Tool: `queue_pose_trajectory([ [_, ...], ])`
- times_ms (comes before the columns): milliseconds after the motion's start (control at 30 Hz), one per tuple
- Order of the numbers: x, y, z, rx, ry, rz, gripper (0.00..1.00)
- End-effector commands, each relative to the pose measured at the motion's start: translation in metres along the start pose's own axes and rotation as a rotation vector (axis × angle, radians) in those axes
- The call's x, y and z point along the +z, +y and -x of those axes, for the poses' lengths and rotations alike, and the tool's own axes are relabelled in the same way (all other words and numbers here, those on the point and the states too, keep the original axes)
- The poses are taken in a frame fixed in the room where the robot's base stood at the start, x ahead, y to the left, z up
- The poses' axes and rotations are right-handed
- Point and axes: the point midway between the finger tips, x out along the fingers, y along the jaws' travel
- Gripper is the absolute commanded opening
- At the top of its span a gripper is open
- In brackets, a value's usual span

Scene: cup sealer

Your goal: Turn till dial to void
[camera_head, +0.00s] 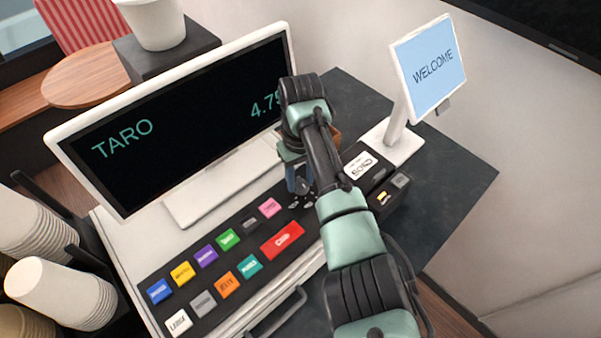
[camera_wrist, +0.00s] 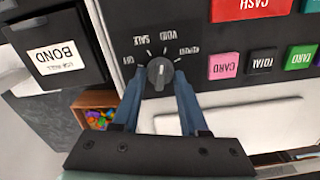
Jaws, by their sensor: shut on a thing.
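The till dial (camera_wrist: 160,74) is a small dark round knob on the black key panel, with a pale pointer line on its face. Labels SALE (camera_wrist: 141,40), VOID (camera_wrist: 168,37) and REPORT (camera_wrist: 189,50) lie around it. The pointer runs roughly straight up in the wrist view, near VOID; I cannot tell whether it is exactly on the mark. My gripper (camera_wrist: 159,82) is shut on the dial, one blue finger on each side. In the head view my gripper (camera_head: 300,183) reaches down to the panel beside the screen, and my arm partly hides the area.
Coloured keys (camera_head: 228,239) fill the panel left of the dial. The till screen (camera_head: 180,115) reads TARO and stands close behind my gripper. A BOND box (camera_wrist: 58,58) and a small wooden box (camera_wrist: 98,112) are close by. A WELCOME display (camera_head: 430,65) stands right.

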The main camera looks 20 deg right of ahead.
Motion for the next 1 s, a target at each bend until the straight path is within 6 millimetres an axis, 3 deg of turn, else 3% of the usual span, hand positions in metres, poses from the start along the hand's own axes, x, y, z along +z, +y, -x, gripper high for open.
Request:
queue_pose_trajectory([
  [333, -0.0012, 0.0005, 0.0017, 0.001, 0.004, -0.126, 0.00],
  [833, -0.0017, 0.0011, 0.0019, 0.002, 0.006, -0.143, 0.00],
  [867, -0.0018, 0.0011, 0.0019, 0.002, 0.006, -0.143, 0.49],
  [1000, -0.0013, 0.0010, 0.0014, 0.002, 0.005, -0.143, 0.72],
])
